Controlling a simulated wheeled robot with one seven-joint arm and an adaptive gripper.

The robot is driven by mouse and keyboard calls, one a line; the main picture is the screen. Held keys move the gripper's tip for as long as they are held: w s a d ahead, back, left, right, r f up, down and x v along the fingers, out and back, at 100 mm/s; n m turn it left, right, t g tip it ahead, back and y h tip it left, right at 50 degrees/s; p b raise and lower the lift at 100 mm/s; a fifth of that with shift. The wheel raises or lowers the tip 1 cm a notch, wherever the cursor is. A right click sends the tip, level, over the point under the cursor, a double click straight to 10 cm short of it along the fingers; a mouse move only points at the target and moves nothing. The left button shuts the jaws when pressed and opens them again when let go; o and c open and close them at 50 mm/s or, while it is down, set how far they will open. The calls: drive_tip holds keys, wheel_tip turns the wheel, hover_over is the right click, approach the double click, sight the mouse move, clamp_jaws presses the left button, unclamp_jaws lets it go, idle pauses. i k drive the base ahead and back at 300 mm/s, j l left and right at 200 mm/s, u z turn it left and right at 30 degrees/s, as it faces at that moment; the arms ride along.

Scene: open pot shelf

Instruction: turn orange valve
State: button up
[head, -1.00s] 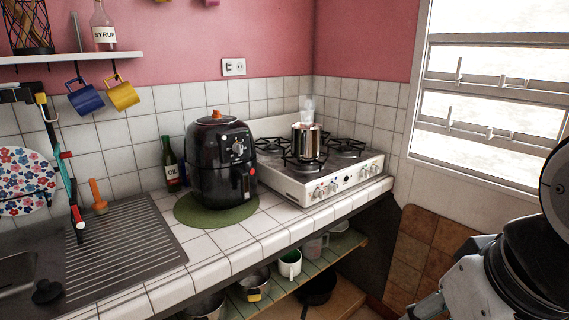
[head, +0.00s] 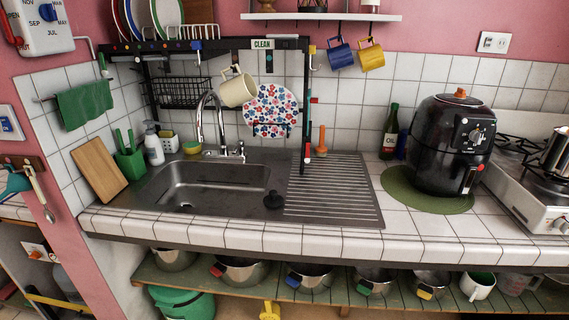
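My gripper is not in view in the head view. No thing here is clearly an orange valve. A small orange part on a white plate (head: 36,251) is low at the left edge, below the side counter; it is too small to tell what it is. An upright orange handle (head: 321,139) stands on the counter behind the drainboard. A yellow object (head: 269,310) shows at the bottom edge under the shelf, mostly cut off.
A steel sink (head: 215,190) is set in the tiled counter, with a ribbed drainboard (head: 335,190) beside it. A black air fryer (head: 445,150) stands on a green mat, left of the stove (head: 515,185). Several pots line the open shelf (head: 335,298). A green bin (head: 182,302) is below.

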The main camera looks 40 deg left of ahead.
sight(36, 255)
drive_tip(key=u, duration=2.8)
drive_tip(key=i+l, duration=0.15)
drive_tip(key=i, duration=1.75)
drive_tip(key=j+u, duration=0.05)
drive_tip(key=j, duration=0.1)
